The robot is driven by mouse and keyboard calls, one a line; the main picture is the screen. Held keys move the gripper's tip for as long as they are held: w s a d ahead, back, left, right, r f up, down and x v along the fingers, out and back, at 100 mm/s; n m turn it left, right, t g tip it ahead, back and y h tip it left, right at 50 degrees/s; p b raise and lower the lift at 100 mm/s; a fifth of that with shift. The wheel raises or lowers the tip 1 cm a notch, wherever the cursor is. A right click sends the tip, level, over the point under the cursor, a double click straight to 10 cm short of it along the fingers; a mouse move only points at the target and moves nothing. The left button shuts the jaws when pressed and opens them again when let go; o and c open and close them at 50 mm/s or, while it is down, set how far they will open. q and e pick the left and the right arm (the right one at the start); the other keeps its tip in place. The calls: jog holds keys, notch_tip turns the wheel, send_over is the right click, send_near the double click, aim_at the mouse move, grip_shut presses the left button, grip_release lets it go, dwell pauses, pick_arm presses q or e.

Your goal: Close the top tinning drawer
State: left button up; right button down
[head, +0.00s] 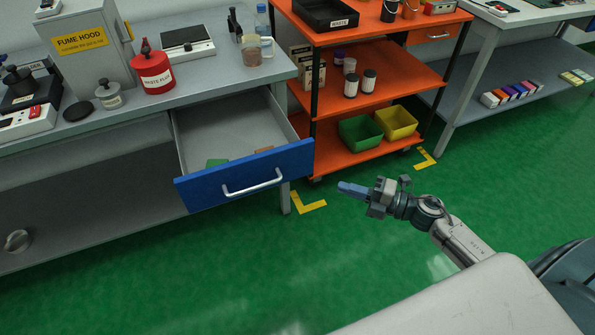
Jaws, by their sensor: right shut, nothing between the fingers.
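The drawer (247,178) with a blue front and a silver bar handle (252,183) stands pulled out from under the grey bench top. Its grey inside shows, with a small green item (217,162) and a small orange-brown item (264,149) on its floor. My right gripper (342,187) is shut and empty. It is over the green floor to the right of the drawer front, apart from it, with its fingers pointing left towards it. My left gripper is not in view.
The grey bench (110,127) carries a red waste flux can (152,72), a fume hood box (88,45) and a beaker (251,53). An orange cart (345,137) with green and yellow bins stands right of the drawer. The floor (215,265) before the drawer is clear.

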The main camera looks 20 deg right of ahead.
aim_at(296, 163)
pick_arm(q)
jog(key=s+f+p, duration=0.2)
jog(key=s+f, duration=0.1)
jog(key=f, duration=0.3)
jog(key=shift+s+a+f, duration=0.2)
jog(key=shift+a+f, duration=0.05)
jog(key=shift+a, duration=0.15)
pick_arm(e)
jog(key=shift+w+a, duration=1.05)
jog(key=shift+w, duration=0.6)
jog(key=shift+w+a, duration=1.05)
jog(key=shift+w, duration=0.55)
jog(key=shift+w+a, duration=1.05)
jog(key=shift+w, duration=0.6)
jog(key=shift+w, duration=0.1)
